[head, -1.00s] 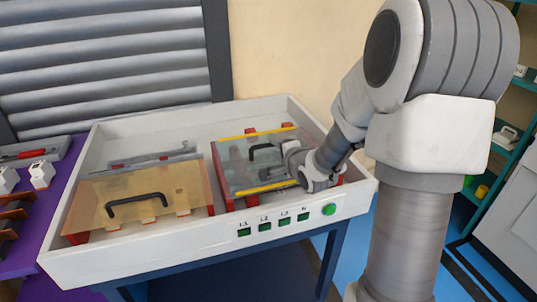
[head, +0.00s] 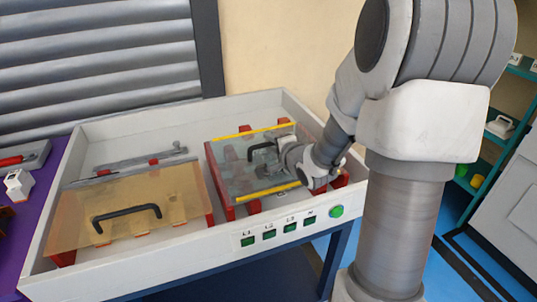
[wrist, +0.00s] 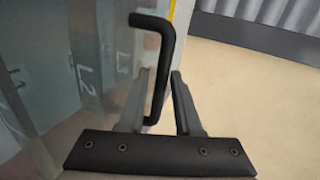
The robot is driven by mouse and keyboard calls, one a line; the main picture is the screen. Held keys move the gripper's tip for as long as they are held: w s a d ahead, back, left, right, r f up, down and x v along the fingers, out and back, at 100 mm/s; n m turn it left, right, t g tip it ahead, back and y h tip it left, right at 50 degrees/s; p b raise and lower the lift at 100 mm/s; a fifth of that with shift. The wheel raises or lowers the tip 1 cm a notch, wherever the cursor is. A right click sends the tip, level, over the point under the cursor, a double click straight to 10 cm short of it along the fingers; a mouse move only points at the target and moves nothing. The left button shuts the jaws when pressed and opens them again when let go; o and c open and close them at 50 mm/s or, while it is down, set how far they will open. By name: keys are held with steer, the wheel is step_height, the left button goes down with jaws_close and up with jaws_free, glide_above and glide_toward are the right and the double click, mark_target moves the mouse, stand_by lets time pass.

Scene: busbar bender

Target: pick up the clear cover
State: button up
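The clear cover (head: 232,180) is a see-through panel with yellow strips along two edges and a black handle (head: 262,152). It sits over red supports in the right half of the white tray. My gripper (head: 279,158) is low over the cover at the right part of its handle. In the wrist view the cover (wrist: 85,60) fills the left side, with "L2" lettering showing through it. The handle (wrist: 164,50) runs down between my two fingers (wrist: 160,72), which stand apart on either side of it. Firm contact with the handle is not visible.
An amber cover (head: 85,205) with its own black handle lies in the left half of the white tray (head: 45,275). A grey bar (head: 135,163) lies behind it. Green labelled buttons (head: 268,235) line the tray front. A purple table (head: 48,185) is at left.

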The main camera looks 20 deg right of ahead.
jaws_close()
steer(key=shift+r, duration=0.1)
stand_by(1.3)
